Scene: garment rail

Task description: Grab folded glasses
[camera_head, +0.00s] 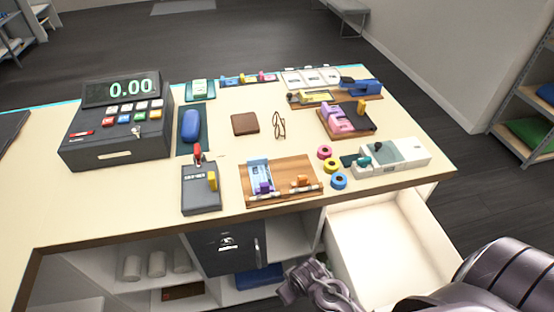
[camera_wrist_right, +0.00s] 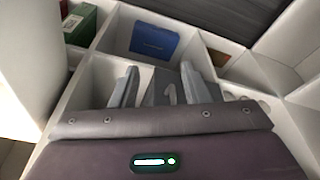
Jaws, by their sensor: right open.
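The folded glasses (camera_head: 279,125) are thin and brown and lie on the counter top, near its middle, to the right of a brown wallet (camera_head: 245,123). My right gripper (camera_head: 297,287) is low at the bottom of the head view, in front of the counter and below its top, well apart from the glasses. In the right wrist view the two grey fingers of the right gripper (camera_wrist_right: 158,78) stand apart with nothing between them. The glasses do not show in that view. My left gripper is not in view.
A cash register (camera_head: 115,120) stands at left. A blue case (camera_head: 191,124), card terminal (camera_head: 201,188), wooden tray (camera_head: 262,201) and stapler tray (camera_head: 366,125) surround the glasses. An open white drawer (camera_head: 385,245) juts out at front right. Shelf compartments hold a blue box (camera_wrist_right: 155,40).

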